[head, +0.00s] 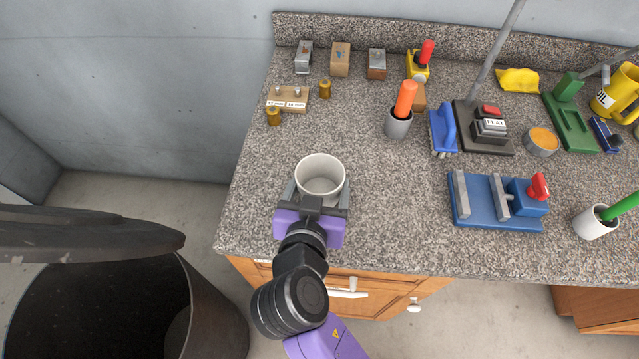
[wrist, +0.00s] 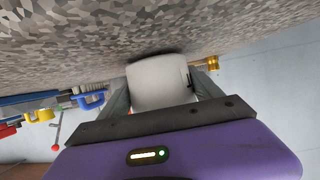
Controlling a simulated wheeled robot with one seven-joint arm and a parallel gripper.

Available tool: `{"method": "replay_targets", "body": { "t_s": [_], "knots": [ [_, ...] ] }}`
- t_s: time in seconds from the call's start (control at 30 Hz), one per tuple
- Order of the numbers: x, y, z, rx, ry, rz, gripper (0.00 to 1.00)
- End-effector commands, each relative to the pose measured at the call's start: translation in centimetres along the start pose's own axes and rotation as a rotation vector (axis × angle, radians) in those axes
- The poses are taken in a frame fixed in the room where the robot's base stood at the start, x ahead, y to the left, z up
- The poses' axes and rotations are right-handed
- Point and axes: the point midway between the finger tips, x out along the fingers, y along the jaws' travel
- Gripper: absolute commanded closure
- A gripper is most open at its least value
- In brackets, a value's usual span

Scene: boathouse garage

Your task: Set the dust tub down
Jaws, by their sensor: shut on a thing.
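The dust tub (head: 321,176) is a white, round, open-topped cup near the front left of the granite counter in the head view. Its inside looks empty. My gripper (head: 319,190) is shut on it, one finger on each side. In the wrist view the tub (wrist: 160,83) stands between the fingers of my gripper (wrist: 165,95), close to the speckled counter surface (wrist: 230,25). I cannot tell whether its base touches the counter.
A dark bin (head: 215,310) stands on the floor, front left. Counter around the tub is clear.

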Motion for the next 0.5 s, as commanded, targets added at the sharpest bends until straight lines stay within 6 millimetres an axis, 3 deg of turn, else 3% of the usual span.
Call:
{"method": "replay_targets", "body": {
  "t_s": [0.27,0.3,0.4,0.5],
  "knots": [
    [0.17,0.01,0.42,0.0,0.0,0.0,0.7],
    [0.14,0.01,0.34,0.0,0.0,0.0,0.18],
    [0.14,0.01,0.34,0.0,0.0,0.0,0.0],
    [0.14,0.0,0.34,0.0,0.0,0.0,0.0]
  ]
}}
